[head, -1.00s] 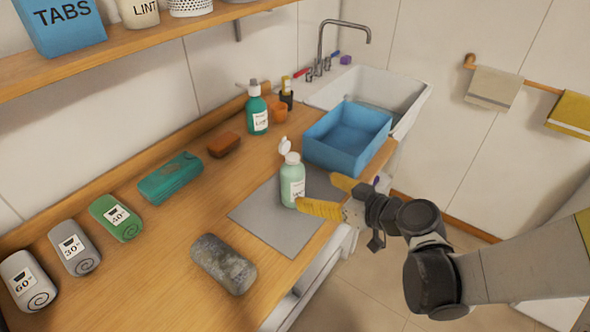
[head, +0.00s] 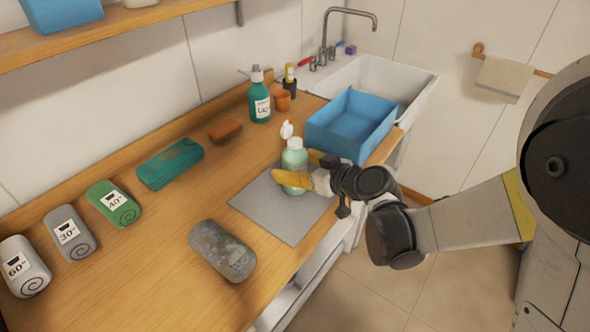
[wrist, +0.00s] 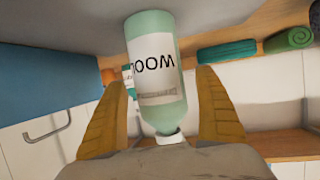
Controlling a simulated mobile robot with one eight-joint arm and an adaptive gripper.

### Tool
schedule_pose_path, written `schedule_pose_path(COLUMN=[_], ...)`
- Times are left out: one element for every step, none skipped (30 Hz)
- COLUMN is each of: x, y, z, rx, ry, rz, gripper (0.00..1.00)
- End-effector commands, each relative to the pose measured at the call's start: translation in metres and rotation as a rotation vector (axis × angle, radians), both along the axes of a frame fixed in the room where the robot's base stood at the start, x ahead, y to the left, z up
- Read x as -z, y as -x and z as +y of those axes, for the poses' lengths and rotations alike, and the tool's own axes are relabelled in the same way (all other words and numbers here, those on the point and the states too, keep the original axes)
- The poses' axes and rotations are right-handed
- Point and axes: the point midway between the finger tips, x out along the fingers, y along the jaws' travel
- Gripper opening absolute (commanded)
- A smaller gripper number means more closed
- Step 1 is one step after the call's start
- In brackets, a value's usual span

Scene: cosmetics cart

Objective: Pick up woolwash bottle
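The woolwash bottle (head: 294,160) is pale green with a white flip cap standing open. It stands upright on the grey mat (head: 262,217) on the wooden counter. In the wrist view the bottle (wrist: 156,75) appears upside down, its label partly readable as "WOO". My gripper (head: 305,168) has yellow fingers, one in front of the bottle and one behind it. In the wrist view the fingers of my gripper (wrist: 162,118) are spread on both sides of the bottle, with gaps visible, so it is open and not gripping.
A blue bin (head: 350,124) stands close behind the bottle to the right, near the sink (head: 420,98). A teal pump bottle (head: 259,98) is further back. A grey stone-like roll (head: 222,250) lies at the front. Rolled towels (head: 114,203) line the left.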

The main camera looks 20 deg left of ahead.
Motion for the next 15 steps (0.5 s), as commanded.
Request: schedule_pose_path(x=[-0.0002, -0.0002, -0.0002, -0.0002, -0.0002, -0.0001, -0.0002, -0.0002, -0.0002, -0.0002, -0.0002, -0.0002, -0.0003, -0.0006, -0.0017], y=[0.0001, 0.0, 0.0, 0.0, 0.0, 0.0001, 0.0001, 0.0001, 0.0001, 0.0001, 0.0001, 0.0002, 0.0002, 0.0002, 0.0002], z=[-0.0001, -0.0002, -0.0003, -0.0003, -0.0003, -0.0003, -0.0004, -0.0003, -0.0004, -0.0004, -0.0004, -0.0004, -0.0004, -0.0005, -0.0005], rx=[0.0, 0.0, 0.0, 0.0, 0.0, 0.0, 0.0, 0.0, 0.0, 0.0, 0.0, 0.0, 0.0, 0.0, 0.0], ry=[0.0, 0.0, 0.0, 0.0, 0.0, 0.0, 0.0, 0.0, 0.0, 0.0, 0.0, 0.0, 0.0, 0.0, 0.0], rz=[0.0, 0.0, 0.0, 0.0, 0.0, 0.0, 0.0, 0.0, 0.0, 0.0, 0.0, 0.0, 0.0, 0.0, 0.0], gripper=[0.7, 0.61, 0.49, 0.4, 0.3, 0.23, 0.23, 0.23, 0.23, 0.22, 0.22, 0.22, 0.22, 0.22, 0.22])
